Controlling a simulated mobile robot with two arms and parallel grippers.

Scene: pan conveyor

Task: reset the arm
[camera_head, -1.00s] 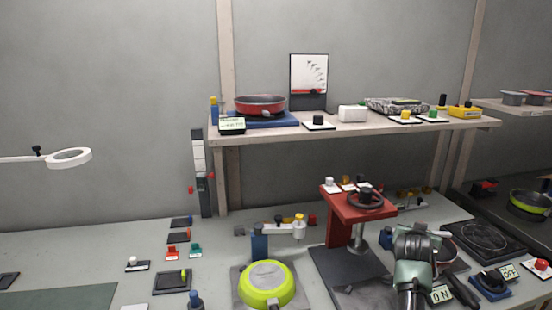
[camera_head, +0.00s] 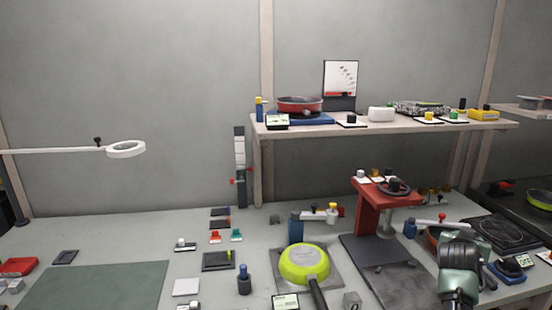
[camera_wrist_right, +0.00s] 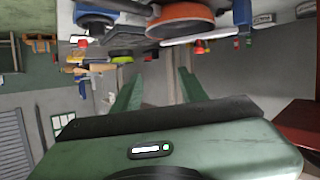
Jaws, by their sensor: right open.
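My right arm shows at the lower right of the head view, its dark green and grey end part (camera_head: 460,265) in front of the bench, right of the red press (camera_head: 375,215). In the right wrist view my right gripper (camera_wrist_right: 158,82) has its two green fingers apart with nothing between them. That view looks out over the room, with bench things upside down along its top. My left arm and gripper are not in view.
A lime green pan (camera_head: 303,262) lies on the bench left of the press. A shelf (camera_head: 390,128) at the back carries a red pan (camera_head: 300,104) and small devices. A ring lamp (camera_head: 126,149) hangs at left. The green mat (camera_head: 95,287) is bare.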

